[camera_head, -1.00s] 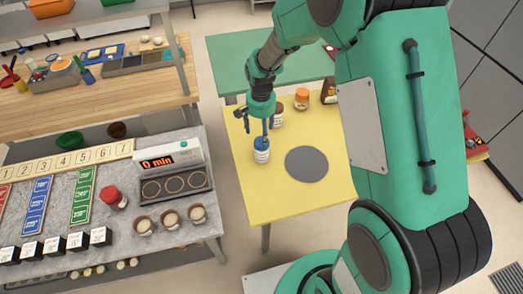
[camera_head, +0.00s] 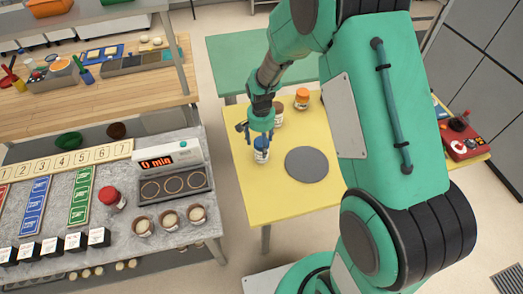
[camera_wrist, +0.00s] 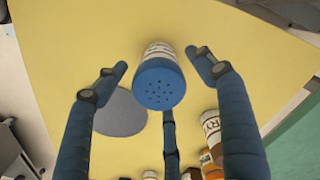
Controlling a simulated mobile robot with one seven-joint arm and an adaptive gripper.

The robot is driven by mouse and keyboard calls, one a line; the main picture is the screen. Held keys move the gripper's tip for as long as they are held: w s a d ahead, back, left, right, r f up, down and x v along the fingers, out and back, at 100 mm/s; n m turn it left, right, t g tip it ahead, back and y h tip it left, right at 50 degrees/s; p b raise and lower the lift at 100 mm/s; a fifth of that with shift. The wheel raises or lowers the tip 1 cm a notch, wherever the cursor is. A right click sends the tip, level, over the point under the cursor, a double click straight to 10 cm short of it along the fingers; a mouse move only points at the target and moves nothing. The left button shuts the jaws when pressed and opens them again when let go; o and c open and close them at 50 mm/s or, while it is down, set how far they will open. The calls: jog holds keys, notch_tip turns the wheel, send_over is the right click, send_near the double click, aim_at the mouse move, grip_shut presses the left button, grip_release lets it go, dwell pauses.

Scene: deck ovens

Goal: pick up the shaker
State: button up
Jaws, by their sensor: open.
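The shaker (camera_head: 261,150) is a white, labelled jar with a blue top, standing on the yellow table (camera_head: 257,222) beside a grey disc. In the wrist view the shaker's blue perforated cap (camera_wrist: 159,84) faces the camera, with a bit of its white body behind it. My gripper (camera_head: 257,134) is over the shaker in the head view. In the wrist view my gripper (camera_wrist: 160,75) is open, with blue fingers on the left and right of the cap and a third below it. Gaps show between the side fingers and the cap.
The grey disc (camera_head: 307,165) lies right of the shaker. A brown-capped jar (camera_head: 278,116) and an orange-lidded jar (camera_head: 302,98) stand behind it. A red device (camera_head: 463,138) is at the table's right. A counter with a timer (camera_head: 167,158) stands left. The table's front is clear.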

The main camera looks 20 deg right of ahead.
jog(key=shift+d+f+b, duration=0.1)
jog(key=shift+f+b, duration=0.4)
jog(key=shift+f, duration=2.05)
jog(key=c, duration=1.4)
jog(key=shift+r, duration=0.75)
notch_tip(320, 180, up, 2)
jog(key=shift+r+p, duration=0.1)
jog(key=shift+p, duration=0.35)
jog(key=s, duration=0.5)
jog(key=s+r+p, duration=0.1)
jog(key=s, duration=1)
jog(key=shift+d+r, duration=0.2)
jog(key=shift+d, duration=0.15)
